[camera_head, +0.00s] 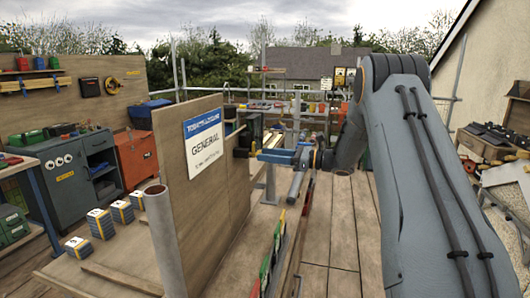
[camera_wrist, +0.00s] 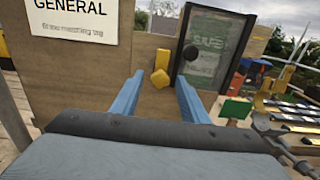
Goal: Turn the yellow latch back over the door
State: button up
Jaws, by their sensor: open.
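The yellow latch (camera_wrist: 161,60) is on the wooden panel in the wrist view, just left of the door. It stands roughly upright and does not lie across the door. The door (camera_wrist: 208,47) is a dark-framed panel with a green face and faint lettering, and it looks shut. My gripper (camera_wrist: 159,77) has its two blue fingers apart, one on each side of the latch in the picture. I cannot tell whether they touch it. In the head view my gripper (camera_head: 277,156) is beyond the sign board; I cannot make out the latch there.
The wooden board (camera_head: 217,190) with a GENERAL sign (camera_head: 204,140) stands left of my gripper. A grey pipe (camera_head: 166,235) rises in front of it. Several small block stacks (camera_head: 101,222) lie to the left. A green tag (camera_wrist: 236,108) shows right of my fingers.

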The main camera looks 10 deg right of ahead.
jog(key=shift+x, duration=0.75)
jog(key=c, duration=1)
jog(key=shift+w+m+b, duration=0.1)
jog(key=shift+m+b, duration=0.2)
jog(key=shift+m, duration=0.1)
jog(key=m+b, duration=0.6)
jog(key=m, duration=1.1)
jog(key=shift+w+d+f, duration=0.1)
jog(key=shift+f, duration=0.05)
